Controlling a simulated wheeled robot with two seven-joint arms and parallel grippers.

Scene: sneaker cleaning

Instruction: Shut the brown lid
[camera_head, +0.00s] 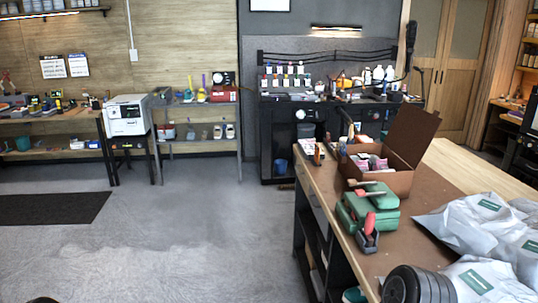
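The brown lid (411,136) stands open, tilted up and back to the right from the brown box (383,183). The box stands on the workbench at the right, and pink and white items (371,163) show inside it. Neither of my grippers is in view, so nothing of mine is seen touching the lid or the box.
The workbench (425,200) has a green case (368,207) with brushes on it in front of the box. White bags (480,225) lie to the right, and a black ribbed object (418,286) is at the near edge.

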